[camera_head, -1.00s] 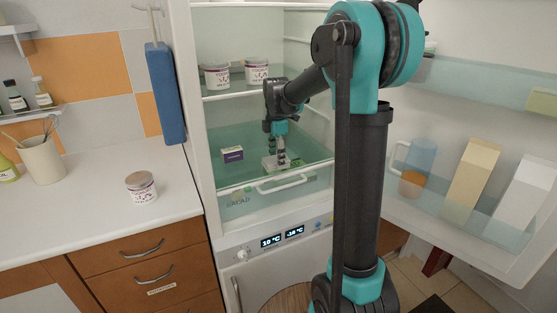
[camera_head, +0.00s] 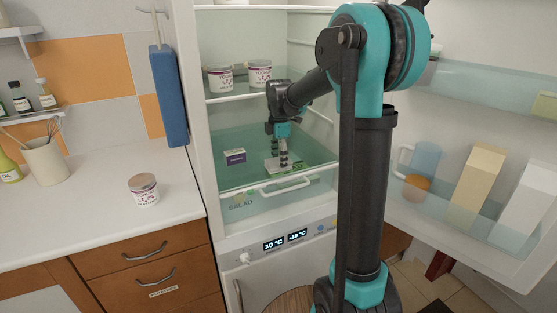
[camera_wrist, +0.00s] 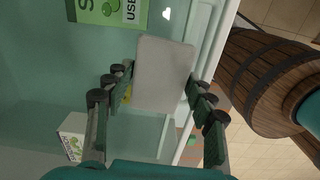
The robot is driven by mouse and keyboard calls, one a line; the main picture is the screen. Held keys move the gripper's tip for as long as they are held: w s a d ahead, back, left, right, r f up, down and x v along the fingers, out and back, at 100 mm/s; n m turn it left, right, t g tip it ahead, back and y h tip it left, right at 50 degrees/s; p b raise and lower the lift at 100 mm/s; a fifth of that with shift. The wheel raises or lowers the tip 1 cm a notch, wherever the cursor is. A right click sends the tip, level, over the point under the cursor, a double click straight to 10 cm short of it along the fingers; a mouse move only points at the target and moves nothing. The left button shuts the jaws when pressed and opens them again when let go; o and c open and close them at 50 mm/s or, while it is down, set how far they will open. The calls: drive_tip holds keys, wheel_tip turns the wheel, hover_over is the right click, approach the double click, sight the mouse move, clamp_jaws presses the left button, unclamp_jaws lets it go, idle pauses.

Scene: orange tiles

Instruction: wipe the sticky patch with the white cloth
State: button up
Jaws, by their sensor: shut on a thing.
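My gripper (camera_head: 279,165) reaches into the open fridge, low over the glass shelf. It is shut on the white cloth (camera_wrist: 165,72), which shows as a flat pale pad between the fingers in the wrist view. In the head view, the cloth (camera_head: 270,166) is a pale block at the fingertips, at shelf level; whether it touches the glass is hard to tell. A small yellow spot (camera_wrist: 127,95) shows beside the cloth's left edge in the wrist view and may be part of the sticky patch. The rest of the patch cannot be made out.
A small purple-and-white box (camera_head: 235,156) stands left of my gripper on the shelf. Two yogurt tubs (camera_head: 220,78) stand on the shelf above. A green printed card (camera_wrist: 108,10) lies near the cloth. The open door at right holds a jug (camera_head: 424,160) and cartons.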

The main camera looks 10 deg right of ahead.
sight(286, 176)
drive_tip(key=shift+s+d+f, duration=0.1)
drive_tip(key=shift+s+d, duration=0.2)
drive_tip(key=shift+s, duration=0.55)
drive_tip(key=shift+s+d+f, duration=0.1)
drive_tip(key=shift+s+d, duration=0.15)
drive_tip(key=shift+s, duration=0.55)
drive_tip(key=shift+s+d, duration=0.3)
drive_tip(key=shift+s, duration=0.55)
drive_tip(key=shift+r, duration=0.1)
drive_tip(key=shift+w+r, duration=0.1)
drive_tip(key=shift+r, duration=2.8)
wheel_tip(286, 176, up, 3)
